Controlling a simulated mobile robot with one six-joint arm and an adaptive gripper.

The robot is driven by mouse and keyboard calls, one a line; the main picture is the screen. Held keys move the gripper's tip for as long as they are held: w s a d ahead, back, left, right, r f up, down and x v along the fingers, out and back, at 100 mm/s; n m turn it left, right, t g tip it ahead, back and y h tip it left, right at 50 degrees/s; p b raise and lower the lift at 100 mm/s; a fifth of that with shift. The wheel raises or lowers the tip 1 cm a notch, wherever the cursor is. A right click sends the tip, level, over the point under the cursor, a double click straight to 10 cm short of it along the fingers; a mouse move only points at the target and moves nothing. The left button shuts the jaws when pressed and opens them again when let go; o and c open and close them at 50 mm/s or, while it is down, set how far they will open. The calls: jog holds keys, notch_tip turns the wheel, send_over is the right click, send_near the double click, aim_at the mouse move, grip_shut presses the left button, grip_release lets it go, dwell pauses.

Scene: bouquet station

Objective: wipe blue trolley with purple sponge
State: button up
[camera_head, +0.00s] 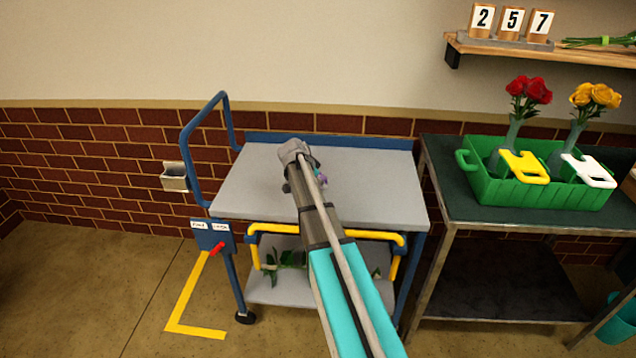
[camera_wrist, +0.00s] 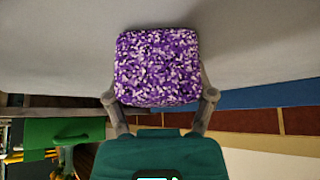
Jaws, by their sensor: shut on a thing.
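The blue trolley (camera_head: 384,197) has a grey top, a blue push handle at its left and a blue rim along the back. My gripper (camera_wrist: 160,96) is shut on the purple speckled sponge (camera_wrist: 157,66), with one finger on each side of it. In the head view my arm reaches over the middle of the trolley top, and only a small purple bit of the sponge (camera_head: 322,176) shows beside the wrist. The sponge is at the grey top surface; I cannot tell whether it touches it. My arm hides part of the top.
A yellow bar (camera_head: 378,235) runs below the top, with green leaves (camera_head: 286,262) on the lower shelf. A metal table (camera_head: 455,186) at the right bears a green crate (camera_head: 500,190) with flower vases. A small metal holder (camera_head: 174,178) is on the brick wall at the left.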

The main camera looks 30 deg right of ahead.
jog(key=shift+w+d, duration=0.5)
jog(key=shift+w, duration=0.35)
jog(key=shift+w+d, duration=0.5)
jog(key=shift+w, duration=0.35)
jog(key=shift+r+p, duration=3)
jog(key=shift+p, duration=0.15)
jog(key=shift+r, duration=0.1)
jog(key=shift+r+p, duration=1.45)
jog(key=shift+p, duration=0.1)
